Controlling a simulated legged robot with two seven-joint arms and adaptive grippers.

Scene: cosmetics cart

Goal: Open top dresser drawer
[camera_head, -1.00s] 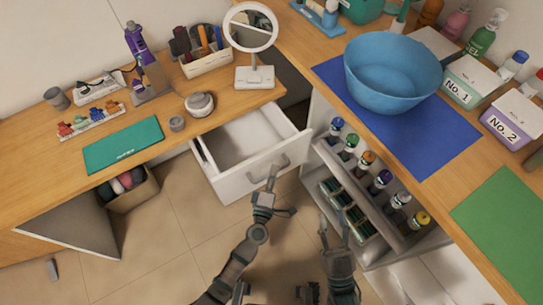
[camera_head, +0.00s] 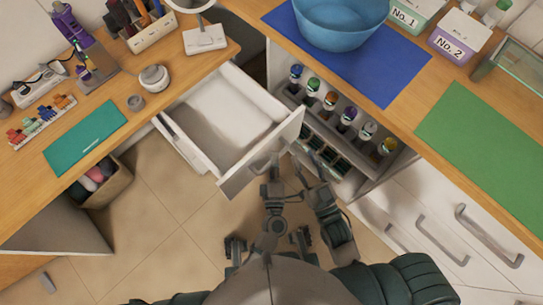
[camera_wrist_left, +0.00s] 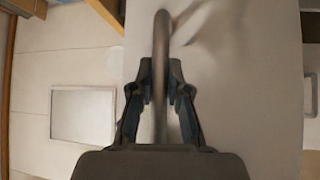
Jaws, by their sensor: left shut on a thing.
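The white top drawer (camera_head: 215,112) is pulled well out from under the wooden worktop, and its inside looks empty. Its front panel (camera_head: 250,160) faces me. The grey drawer handle (camera_wrist_left: 160,50) passes between the fingers of my left gripper in the left wrist view. My left gripper (camera_head: 272,164) is shut on this handle and also shows in the left wrist view (camera_wrist_left: 160,95). In the head view the gripper hides most of the handle. My right gripper (camera_head: 309,171) is beside it on the right, with fingers apart and nothing between them.
A shelf of capped bottles (camera_head: 330,101) stands close to the right of the drawer. A blue bowl (camera_head: 340,28) sits on a blue mat (camera_head: 385,75). A jar (camera_head: 154,78) and a teal mat (camera_head: 85,138) lie on the left worktop. The floor (camera_head: 150,215) left of my arms is clear.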

